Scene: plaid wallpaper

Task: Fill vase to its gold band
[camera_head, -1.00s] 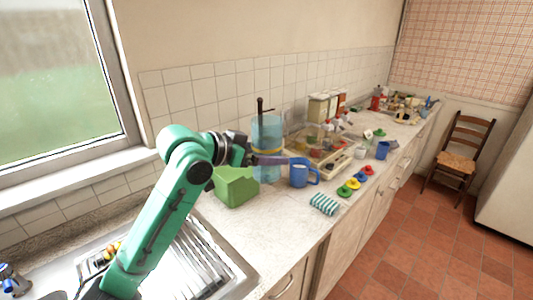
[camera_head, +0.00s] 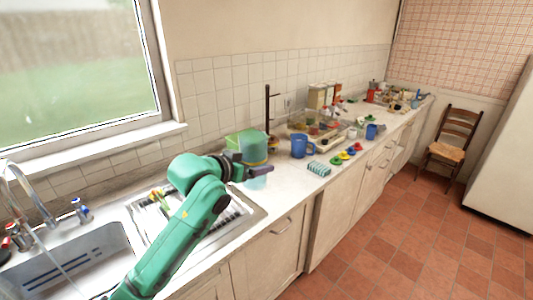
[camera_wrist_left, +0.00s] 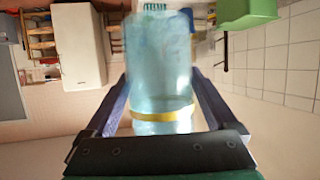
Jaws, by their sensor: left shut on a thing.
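The vase (camera_head: 255,183) is a clear blue glass cylinder with a gold band. My left gripper (camera_head: 262,172) is shut around it and holds it roughly upright above the counter by the draining board. In the left wrist view the vase (camera_wrist_left: 160,60) stands between both fingers of my gripper (camera_wrist_left: 160,85), with the gold band (camera_wrist_left: 162,114) near the palm. I cannot tell any water level in it. The chrome tap (camera_head: 22,172) stands over the sink basin (camera_head: 75,265) at left, and a thin stream seems to fall there. My right gripper is not in view.
A green box (camera_head: 236,139) is behind the vase.

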